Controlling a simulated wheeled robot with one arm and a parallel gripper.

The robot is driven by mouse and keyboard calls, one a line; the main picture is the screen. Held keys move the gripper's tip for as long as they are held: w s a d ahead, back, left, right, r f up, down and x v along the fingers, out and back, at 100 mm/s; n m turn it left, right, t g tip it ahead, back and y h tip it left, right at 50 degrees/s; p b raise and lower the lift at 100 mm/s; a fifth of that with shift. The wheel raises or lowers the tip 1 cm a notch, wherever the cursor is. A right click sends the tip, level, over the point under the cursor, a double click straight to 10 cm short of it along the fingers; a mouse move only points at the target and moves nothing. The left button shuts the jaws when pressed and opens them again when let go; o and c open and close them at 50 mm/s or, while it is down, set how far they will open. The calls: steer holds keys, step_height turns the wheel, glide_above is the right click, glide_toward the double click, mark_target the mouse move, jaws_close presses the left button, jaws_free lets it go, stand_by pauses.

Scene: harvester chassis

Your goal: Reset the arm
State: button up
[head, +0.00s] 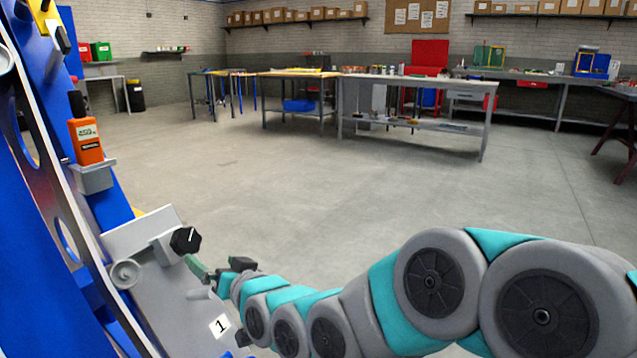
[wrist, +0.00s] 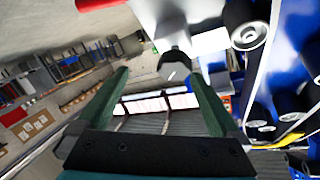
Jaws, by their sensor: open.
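My arm reaches from the lower right of the head view toward the blue machine at the left. My gripper (head: 198,268) is at the arm's far end, just below a black knob (head: 185,240) on a grey bracket. In the wrist view my gripper (wrist: 160,76) shows two green fingers spread wide apart, with nothing held between them. The dark knob (wrist: 173,66) appears beyond the fingertips, between them in the picture. The exact gap between knob and fingers cannot be told.
The blue machine frame (head: 120,205) stands close at the left, with an orange bottle (head: 86,140) on a small grey holder. A plate marked 1 (head: 220,326) is near the gripper. Open concrete floor (head: 300,190) lies beyond the arm, and workbenches (head: 415,82) stand farther back.

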steer(key=s+d+f+g+h, duration=0.2)
steer(key=s+d+f+h, duration=0.15)
steer(key=d, duration=0.45)
steer(key=s+d+f+m+g+h, duration=0.1)
steer(key=s+d+f+g+h, duration=0.2)
steer(key=d, duration=0.5)
steer(key=s+d+f+g+h, duration=0.1)
steer(key=s+d+f+h, duration=0.15)
steer(key=d+f, duration=0.45)
steer(key=s+d+m+g+h, duration=0.1)
steer(key=s+d+g, duration=0.2)
steer(key=s+d, duration=0.4)
steer(key=s+d+m+g+h, duration=0.1)
steer(key=s+d+g, duration=0.3)
steer(key=s+d, duration=0.4)
steer(key=s+m, duration=0.1)
steer(key=s, duration=0.6)
steer(key=shift+s+d+r+h, duration=0.15)
steer(key=shift+s+r+h, duration=0.15)
steer(key=shift+s+r, duration=0.1)
steer(key=shift+w, duration=0.1)
steer(key=shift+c, duration=0.2)
